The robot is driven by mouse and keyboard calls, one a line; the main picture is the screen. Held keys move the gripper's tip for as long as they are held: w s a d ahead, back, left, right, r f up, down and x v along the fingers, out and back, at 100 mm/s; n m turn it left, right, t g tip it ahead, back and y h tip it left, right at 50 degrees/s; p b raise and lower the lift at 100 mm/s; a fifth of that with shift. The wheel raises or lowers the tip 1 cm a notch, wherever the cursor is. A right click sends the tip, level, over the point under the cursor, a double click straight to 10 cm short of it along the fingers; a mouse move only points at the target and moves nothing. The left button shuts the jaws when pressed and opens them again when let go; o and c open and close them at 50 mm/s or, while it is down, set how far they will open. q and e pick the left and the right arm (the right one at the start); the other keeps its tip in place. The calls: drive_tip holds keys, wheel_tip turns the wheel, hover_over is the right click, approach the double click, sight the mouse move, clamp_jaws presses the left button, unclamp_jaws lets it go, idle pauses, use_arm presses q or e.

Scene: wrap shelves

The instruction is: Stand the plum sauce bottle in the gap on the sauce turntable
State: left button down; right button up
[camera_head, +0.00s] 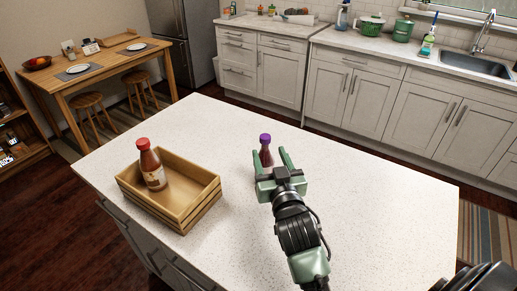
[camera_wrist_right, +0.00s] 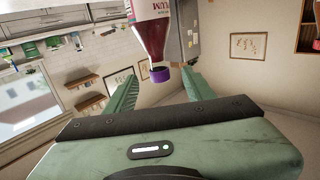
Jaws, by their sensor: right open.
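The plum sauce bottle (camera_head: 265,153), dark red with a purple cap, stands upright on the white island top. In the right wrist view the bottle (camera_wrist_right: 152,38) shows part of a "PLUM" label, with its cap towards the gripper palm. My right gripper (camera_head: 270,161) is open, its green fingers on either side of the bottle. In the wrist view the fingers (camera_wrist_right: 160,88) spread apart with the cap between them; whether either touches the bottle I cannot tell. The sauce turntable is not in view. My left gripper is not in view.
A wooden crate (camera_head: 203,208) stands at the left of the island (camera_head: 330,165), with a red-capped sauce bottle (camera_head: 152,170) in it. The island top around the plum bottle and to its right is clear. Counters (camera_head: 290,28) and a dining table (camera_head: 90,68) stand beyond.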

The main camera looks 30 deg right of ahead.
sight(267, 140)
drive_tip(key=shift+w+d+r+p, duration=0.25)
drive_tip(key=shift+w+r+p, duration=0.45)
drive_tip(key=shift+w+r, duration=0.15)
drive_tip(key=p+x, duration=0.1)
drive_tip(key=x, duration=0.2)
drive_tip(key=shift+w+d, duration=0.1)
drive_tip(key=shift+x, duration=0.8)
drive_tip(key=shift+f, duration=0.15)
drive_tip(key=shift+c, duration=0.2)
drive_tip(key=c, duration=1.1)
clamp_jaws()
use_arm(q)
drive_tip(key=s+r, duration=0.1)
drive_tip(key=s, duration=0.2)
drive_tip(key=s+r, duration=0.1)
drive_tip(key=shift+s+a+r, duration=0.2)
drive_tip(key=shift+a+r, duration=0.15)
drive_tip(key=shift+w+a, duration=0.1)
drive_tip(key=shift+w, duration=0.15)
